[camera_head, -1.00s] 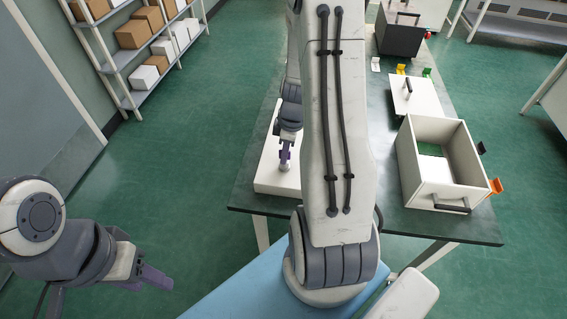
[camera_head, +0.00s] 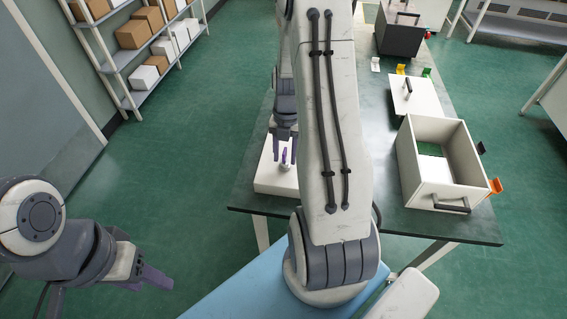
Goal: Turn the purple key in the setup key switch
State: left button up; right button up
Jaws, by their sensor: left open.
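The purple key (camera_head: 284,156) stands upright in the setup key switch, a white box (camera_head: 270,181) on the table, left of my arm. My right gripper (camera_head: 284,150) is just above and behind the key, with its fingers apart. The key shows between and below the fingers, and I see no grip on it. My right arm hides the right part of the box. My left gripper (camera_head: 112,298) is open and empty at the lower left, away from the table.
An open white box (camera_head: 405,160) with a dark handle stands on the table (camera_head: 395,225) at the right. Behind it are a white lid (camera_head: 414,98), small coloured brackets (camera_head: 401,69) and a dark box (camera_head: 398,40). A shelf with cartons (camera_head: 140,100) stands at the far left.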

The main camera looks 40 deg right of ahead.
aim_at(285, 150)
jog(key=shift+w+r, duration=0.1)
jog(key=r+p, duration=0.1)
jog(key=r, duration=0.1)
jog(key=r+p, duration=0.4)
jog(key=shift+w+d, duration=0.2)
jog(key=shift+d, duration=0.1)
jog(key=shift+f, duration=0.1)
dwell(0.4)
jog(key=s+a+r+m, duration=0.1)
jog(key=a+r+m, duration=0.35)
jog(key=a, duration=0.65)
jog(key=s+a+r+m, duration=0.1)
jog(key=a+r+m, duration=0.4)
jog(key=a, duration=0.6)
jog(key=s+a+r+m, duration=0.2)
jog(key=s+a+m, duration=0.2)
jog(key=s, duration=0.3)
jog(key=s+a+r+m, duration=0.3)
jog(key=s+a+m, duration=0.1)
jog(key=s, duration=0.3)
jog(key=shift+s+a+r+m+t, duration=0.25)
jog(key=shift+s+a+m+t, duration=0.15)
jog(key=shift+a, duration=0.45)
